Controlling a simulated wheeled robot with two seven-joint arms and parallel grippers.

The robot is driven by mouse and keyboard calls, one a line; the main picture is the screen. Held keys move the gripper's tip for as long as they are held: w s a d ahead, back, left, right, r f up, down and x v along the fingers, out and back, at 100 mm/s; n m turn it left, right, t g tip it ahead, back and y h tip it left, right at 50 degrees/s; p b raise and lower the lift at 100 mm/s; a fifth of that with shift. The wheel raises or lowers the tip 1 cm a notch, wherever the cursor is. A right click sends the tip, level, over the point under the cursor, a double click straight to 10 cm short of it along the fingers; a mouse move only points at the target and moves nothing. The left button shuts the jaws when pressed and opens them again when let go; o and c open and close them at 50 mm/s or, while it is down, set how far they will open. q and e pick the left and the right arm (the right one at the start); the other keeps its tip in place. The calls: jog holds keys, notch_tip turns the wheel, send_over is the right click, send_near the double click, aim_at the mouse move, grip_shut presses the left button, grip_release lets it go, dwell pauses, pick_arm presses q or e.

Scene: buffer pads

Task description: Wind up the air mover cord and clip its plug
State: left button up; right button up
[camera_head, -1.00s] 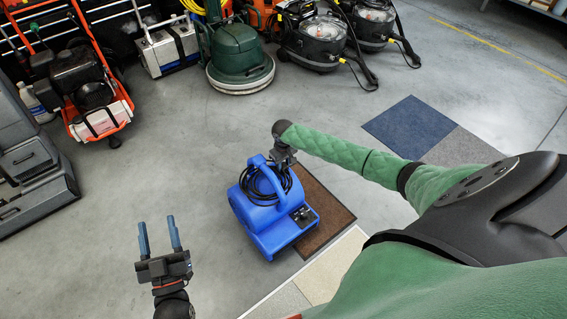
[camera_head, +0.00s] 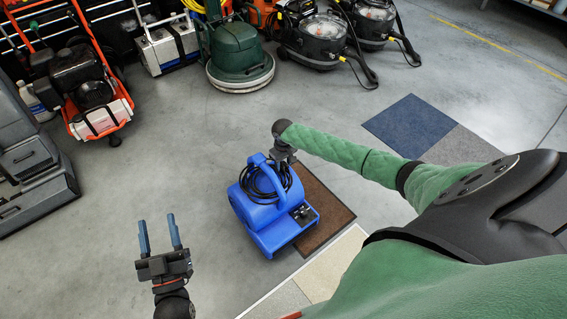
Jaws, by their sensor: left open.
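The blue air mover (camera_head: 268,222) stands on the floor at the centre, partly over a brown mat. Its black cord (camera_head: 262,185) lies in loops around the handle on top. I cannot make out the plug. My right gripper (camera_head: 286,160) is at the top of the air mover, by the handle and cord; its fingers are hidden, so I cannot tell whether it holds anything. My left gripper (camera_head: 160,234) is open and empty over bare floor, left of the air mover and apart from it.
A brown mat (camera_head: 327,212) lies under and right of the air mover, with a blue mat (camera_head: 408,126) further right. A green floor machine (camera_head: 237,60), black vacuums (camera_head: 318,45) and an orange-framed machine (camera_head: 97,105) stand at the back. Floor left of the air mover is clear.

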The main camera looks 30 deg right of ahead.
jog(key=shift+o, duration=0.9)
jog(key=shift+r+p, duration=0.6)
jog(key=shift+r, duration=3.3)
